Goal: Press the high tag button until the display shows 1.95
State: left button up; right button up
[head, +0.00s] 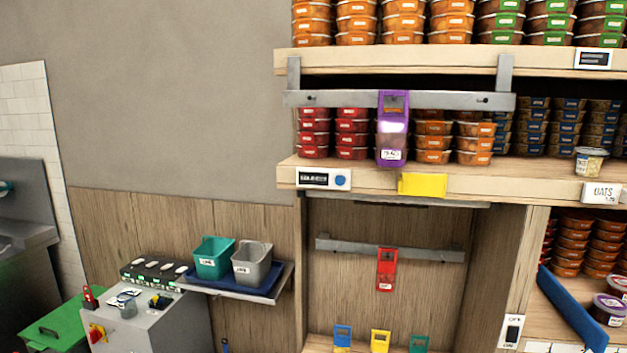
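A tag (323,178) with a black display and a round blue button (340,181) is fixed to the front edge of the middle shelf, near its left end. The characters on its display are too small to read. Another small tag with a dark display (594,57) sits on the edge of the top shelf at the right; no button can be made out on it. I cannot tell from the picture which of these is the high tag. Neither of my grippers is in view.
A metal rail (440,100) with a purple holder (393,128) crosses before the middle shelf. A yellow tag (422,185) is right of the blue button. Stacked tubs fill the shelves. Teal (213,258) and grey (252,264) bins stand lower left. The wall left of the shelves is bare.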

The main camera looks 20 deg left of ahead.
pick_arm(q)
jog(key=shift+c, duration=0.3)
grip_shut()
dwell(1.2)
